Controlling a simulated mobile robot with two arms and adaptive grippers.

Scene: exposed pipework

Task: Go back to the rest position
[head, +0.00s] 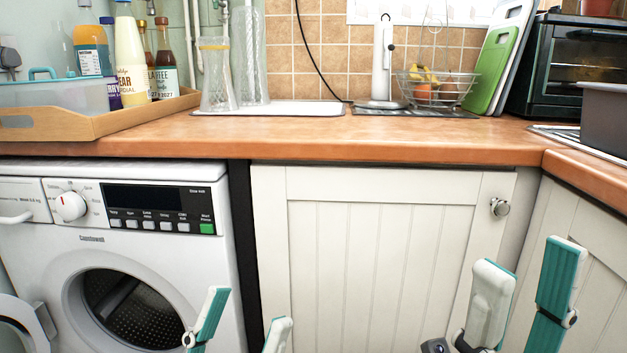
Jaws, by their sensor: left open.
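My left gripper (249,312) is at the bottom of the head view, in front of the washing machine and the white cabinet. Its teal and white fingers stand apart with nothing between them. My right gripper (527,264) is at the lower right, in front of the white cabinet. Its two fingers also stand apart and are empty. The lower parts of both grippers are cut off by the bottom edge.
A washing machine (155,262) with its round door (22,325) swung open stands at left. A closed cabinet door (370,255) has a knob (499,207). The wooden worktop (330,142) carries a bottle tray (70,125), glasses, a fruit basket (437,92) and an oven (575,70).

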